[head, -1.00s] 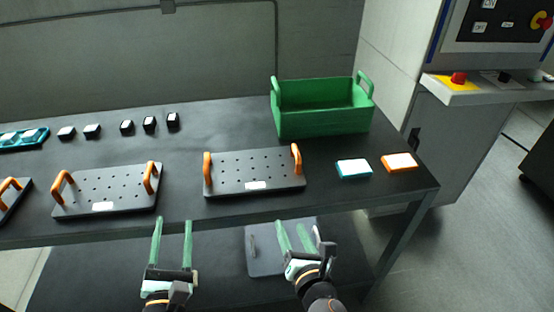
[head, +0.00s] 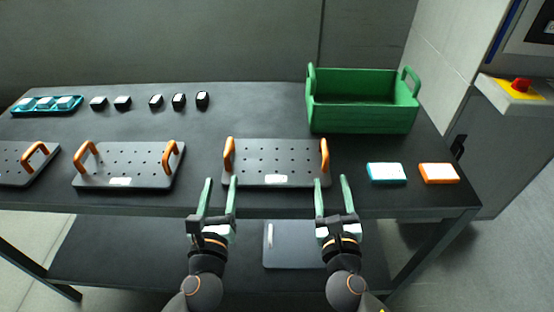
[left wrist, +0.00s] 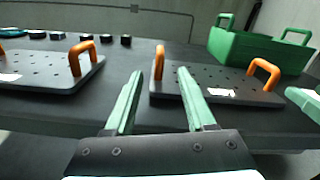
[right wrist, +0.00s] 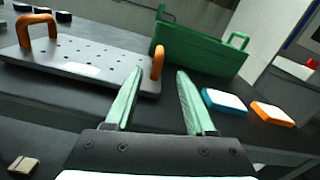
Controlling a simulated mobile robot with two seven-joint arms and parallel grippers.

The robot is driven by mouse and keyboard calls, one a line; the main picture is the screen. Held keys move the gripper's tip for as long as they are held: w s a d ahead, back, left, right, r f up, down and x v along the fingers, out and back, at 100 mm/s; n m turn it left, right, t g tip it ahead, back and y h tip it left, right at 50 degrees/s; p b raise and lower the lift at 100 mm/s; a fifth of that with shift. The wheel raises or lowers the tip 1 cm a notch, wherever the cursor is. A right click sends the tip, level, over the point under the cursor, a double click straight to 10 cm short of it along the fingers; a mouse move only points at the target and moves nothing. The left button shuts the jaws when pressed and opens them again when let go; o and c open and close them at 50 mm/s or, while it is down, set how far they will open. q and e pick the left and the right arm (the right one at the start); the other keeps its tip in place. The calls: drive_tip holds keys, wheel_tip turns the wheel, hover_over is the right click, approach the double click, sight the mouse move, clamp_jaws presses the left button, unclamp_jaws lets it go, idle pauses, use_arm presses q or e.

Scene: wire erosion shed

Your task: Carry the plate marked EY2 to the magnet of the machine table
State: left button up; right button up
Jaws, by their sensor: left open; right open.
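Three dark perforated plates with orange handles lie on the bench: one at the left edge (head: 12,165), one left of centre (head: 128,160), and one at centre (head: 276,160). Each has a white label too small to read, so I cannot tell which is EY2. My left gripper (head: 221,182) is open and empty in front of the centre plate's left handle (head: 229,155). My right gripper (head: 331,182) is open and empty in front of its right handle (head: 325,156). Both handles also show beyond the fingertips in the left wrist view (left wrist: 158,62) and right wrist view (right wrist: 157,62). No machine-table magnet is visible.
A green bin (head: 362,116) stands behind at right. A teal-edged block (head: 386,173) and an orange-edged block (head: 438,173) lie right of the centre plate. Several small black blocks (head: 156,101) and a teal tray (head: 18,106) are at the back. A grey panel (head: 292,245) lies on the lower shelf.

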sight(226, 154)
use_arm(q)
drive_tip(key=w, duration=1.1)
drive_tip(key=shift+w+d, duration=0.1)
use_arm(e)
drive_tip(key=w, duration=1.1)
drive_tip(key=shift+w+d, duration=0.1)
use_arm(q)
clamp_jaws()
use_arm(e)
clamp_jaws()
use_arm(q)
drive_tip(key=shift+w+r, duration=0.1)
drive_tip(key=shift+r, duration=0.2)
use_arm(e)
drive_tip(key=shift+r, duration=0.3)
